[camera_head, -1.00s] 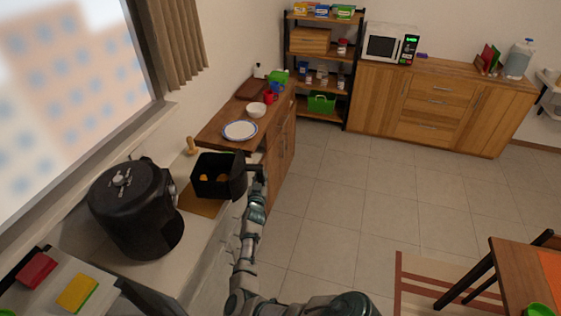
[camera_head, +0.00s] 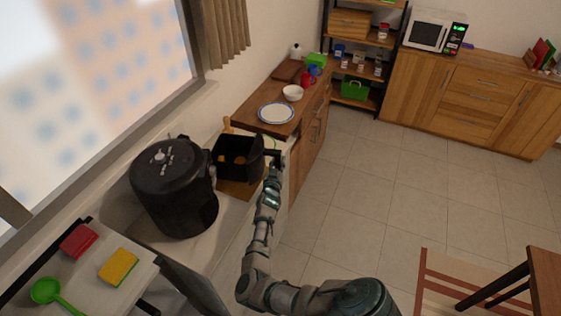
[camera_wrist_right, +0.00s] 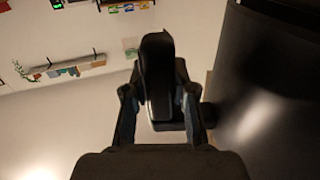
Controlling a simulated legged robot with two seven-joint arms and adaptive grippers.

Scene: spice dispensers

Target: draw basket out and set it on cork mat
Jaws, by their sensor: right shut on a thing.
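The black air fryer basket (camera_head: 230,170) has orange pieces inside and is out of the black air fryer (camera_head: 175,190). It appears upright above the brown cork mat (camera_head: 236,189) on the counter; I cannot tell whether it touches the mat. My right gripper (camera_head: 271,157) is shut on the basket's handle at its right side. In the right wrist view, the dark handle (camera_wrist_right: 158,75) is between the fingers of my right gripper (camera_wrist_right: 158,100). My left gripper is not in view.
A wooden counter with a blue-rimmed plate (camera_head: 276,113) and a white bowl (camera_head: 292,93) lies just behind the basket. A wooden peg-like thing (camera_head: 227,125) stands near the wall.

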